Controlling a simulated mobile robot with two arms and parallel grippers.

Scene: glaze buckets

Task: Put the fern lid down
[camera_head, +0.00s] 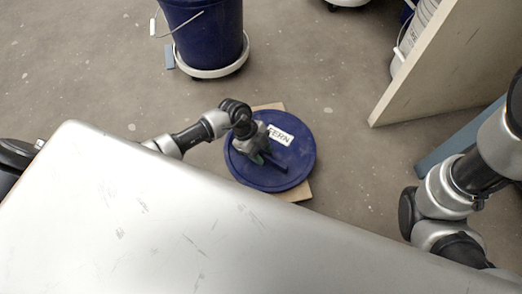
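The fern lid (299,157) is a round dark blue disc with a white label reading FERN (280,135). It lies over a light tan board (297,194) on the floor; from above I cannot tell whether it rests on the board or is just over it. My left gripper (262,158) points down at the lid's left-middle part, by a dark blue bar that looks like its handle (279,166). The fingers are small and partly hidden, so their grip on the handle is unclear. My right arm shows at the right edge, but its gripper is not in view.
A dark blue bucket (205,35) with a wire handle stands on a white wheeled base (212,70) behind the lid. A cream panel (440,65) stands at the upper right, with a white bucket (412,42) behind it. Bare floor lies between the lid and panel.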

